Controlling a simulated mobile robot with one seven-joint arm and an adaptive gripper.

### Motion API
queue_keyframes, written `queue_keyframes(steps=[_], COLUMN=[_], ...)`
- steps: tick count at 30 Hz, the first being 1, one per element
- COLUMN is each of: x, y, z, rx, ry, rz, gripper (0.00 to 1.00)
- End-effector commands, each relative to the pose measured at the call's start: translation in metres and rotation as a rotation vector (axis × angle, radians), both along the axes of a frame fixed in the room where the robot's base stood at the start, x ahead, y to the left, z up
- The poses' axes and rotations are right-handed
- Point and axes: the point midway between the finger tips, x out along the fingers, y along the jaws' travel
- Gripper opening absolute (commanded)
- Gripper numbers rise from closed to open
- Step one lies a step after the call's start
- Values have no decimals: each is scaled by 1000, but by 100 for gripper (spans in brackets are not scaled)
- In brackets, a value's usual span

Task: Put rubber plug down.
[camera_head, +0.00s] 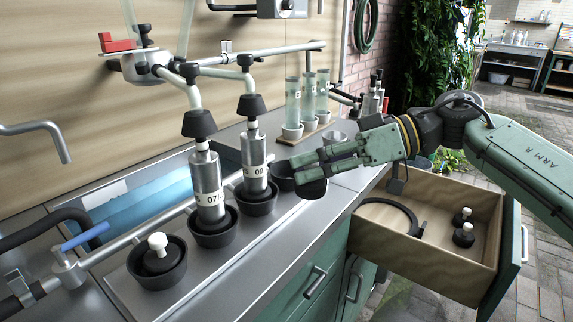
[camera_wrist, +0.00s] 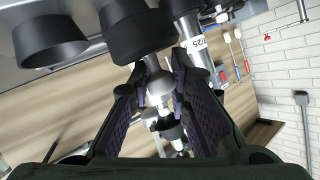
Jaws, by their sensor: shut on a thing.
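My gripper (camera_head: 306,166) is over the front edge of the metal counter, shut on a rubber plug (camera_head: 313,188). In the wrist view, the plug's wide black body (camera_wrist: 136,32) sits past the fingertips, and its pale stem lies between the fingers of my gripper (camera_wrist: 156,82). A black cup (camera_head: 281,177) stands on the counter just behind my gripper and is partly hidden by it. Another plug with a white knob (camera_head: 158,252) sits in a black cup at the front left. Two more plugs (camera_head: 463,233) lie in the open drawer (camera_head: 425,252).
Metal cylinders labelled 07 (camera_head: 208,185) and 09 (camera_head: 255,155) stand in black cups along the counter. Pipes run above them. A black ring (camera_head: 390,212) lies in the drawer. Glass tubes (camera_head: 293,100) stand farther back. The drawer's middle is bare.

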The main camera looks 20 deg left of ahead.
Motion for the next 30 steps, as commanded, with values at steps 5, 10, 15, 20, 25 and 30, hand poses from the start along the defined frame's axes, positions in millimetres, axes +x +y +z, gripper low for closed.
queue_keyframes(steps=[5,10,15,20,25,30], x=[43,75,91,101,100,100], y=[28,48,56,63,62,62], z=[-2,-6,-9,-10,-38,-46], rx=[0,1,0,0,0,1], ry=[0,1,0,0,2,-1], rz=[2,2,0,0,-1,-1], gripper=[0,0,0,0,0,0])
